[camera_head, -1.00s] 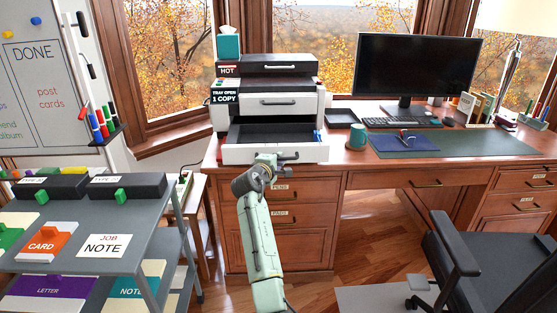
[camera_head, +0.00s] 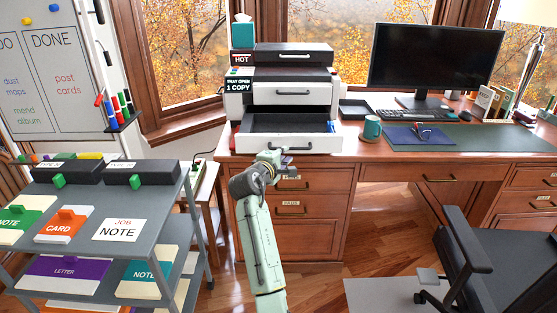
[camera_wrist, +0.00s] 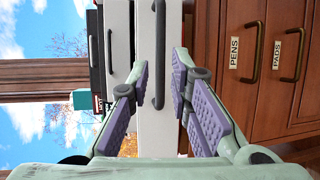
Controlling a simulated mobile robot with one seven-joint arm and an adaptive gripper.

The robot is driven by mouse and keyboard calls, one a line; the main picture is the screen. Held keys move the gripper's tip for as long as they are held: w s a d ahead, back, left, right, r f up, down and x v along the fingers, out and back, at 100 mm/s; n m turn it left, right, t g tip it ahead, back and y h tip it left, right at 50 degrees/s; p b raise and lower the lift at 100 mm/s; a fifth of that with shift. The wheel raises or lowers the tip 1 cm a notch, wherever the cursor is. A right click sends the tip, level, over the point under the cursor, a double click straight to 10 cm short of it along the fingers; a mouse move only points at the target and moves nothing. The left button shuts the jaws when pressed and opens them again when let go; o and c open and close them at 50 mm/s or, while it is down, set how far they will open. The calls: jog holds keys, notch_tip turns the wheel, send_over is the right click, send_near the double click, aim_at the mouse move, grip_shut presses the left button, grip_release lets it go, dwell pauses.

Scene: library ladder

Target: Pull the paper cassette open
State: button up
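The paper cassette (camera_head: 250,146) is the lowest, white-fronted tray of the printer (camera_head: 293,97) on the wooden desk. It sticks out toward me, and its dark inside shows from above. Its dark bar handle (camera_wrist: 159,55) crosses the white front in the wrist view. My gripper (camera_head: 276,158) is just in front of the cassette in the head view and hides part of the front. In the wrist view my gripper (camera_wrist: 167,102) is open, its purple pads wide apart. The handle lies between and beyond the fingers, with no visible contact.
A "HOT" label (camera_head: 242,59) and a "TRAY OPEN 1 COPY" sign (camera_head: 238,84) are on the printer. Desk drawers labelled PENS (camera_wrist: 235,53) and PADS sit below. A grey cart (camera_head: 180,178) stands at left, a chair (camera_head: 490,250) at right. A teal mug (camera_head: 372,127) stands beside the printer.

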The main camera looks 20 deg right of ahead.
jog(key=shift+v, duration=2.3)
